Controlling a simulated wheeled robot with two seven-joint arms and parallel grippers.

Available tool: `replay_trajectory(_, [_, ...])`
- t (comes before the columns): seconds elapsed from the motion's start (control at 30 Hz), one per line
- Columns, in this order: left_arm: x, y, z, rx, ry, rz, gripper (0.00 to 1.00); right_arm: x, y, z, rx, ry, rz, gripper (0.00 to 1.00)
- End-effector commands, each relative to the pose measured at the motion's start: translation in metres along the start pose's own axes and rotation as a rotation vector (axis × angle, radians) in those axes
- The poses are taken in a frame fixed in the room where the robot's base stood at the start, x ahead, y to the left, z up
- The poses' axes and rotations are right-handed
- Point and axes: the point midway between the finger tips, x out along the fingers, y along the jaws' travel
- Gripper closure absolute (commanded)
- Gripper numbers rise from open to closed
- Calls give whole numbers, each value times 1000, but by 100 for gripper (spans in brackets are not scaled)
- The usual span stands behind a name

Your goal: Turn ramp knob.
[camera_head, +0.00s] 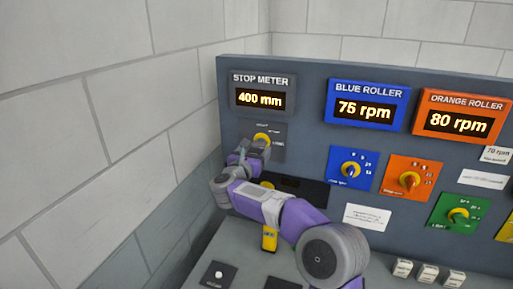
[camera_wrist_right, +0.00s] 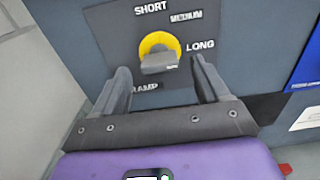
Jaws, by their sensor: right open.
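The ramp knob (camera_wrist_right: 158,52) is a yellow disc with a grey bar handle on a dark plate. Around it the plate reads SHORT, MEDIUM, LONG and RAMP. The handle lies nearly level in the right wrist view. In the head view the knob's yellow top (camera_head: 262,137) shows under the STOP METER display, partly hidden by my gripper. My right gripper (camera_wrist_right: 160,72) is open, its fingers apart to the left and right of the knob. I cannot tell if they touch it. In the head view the right gripper (camera_head: 257,148) is at the plate. My left gripper is not in view.
The STOP METER display (camera_head: 262,97) reads 400 mm. To the right are a blue knob plate (camera_head: 335,168), an orange one (camera_head: 393,187) and a green one (camera_head: 441,214). A yellow-handled lever (camera_head: 269,238) stands below my arm. A block wall (camera_head: 90,130) is close on the left.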

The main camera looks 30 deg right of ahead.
Motion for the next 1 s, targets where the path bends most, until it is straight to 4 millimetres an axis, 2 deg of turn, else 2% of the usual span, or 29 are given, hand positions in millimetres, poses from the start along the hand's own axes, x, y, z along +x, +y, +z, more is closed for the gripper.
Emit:
replay_trajectory(0.2, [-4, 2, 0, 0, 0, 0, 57, 20, 0, 0, 0, -1, -1, 26])
replay_trajectory(0.5, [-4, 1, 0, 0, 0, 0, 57, 22, 0, 0, -1, -1, 1, 26])
replay_trajectory(0.87, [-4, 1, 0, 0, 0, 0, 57, 22, 0, 0, -1, -1, 1, 81])
replay_trajectory(1.0, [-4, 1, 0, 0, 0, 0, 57, 22, 0, 0, -4, -1, 1, 82])
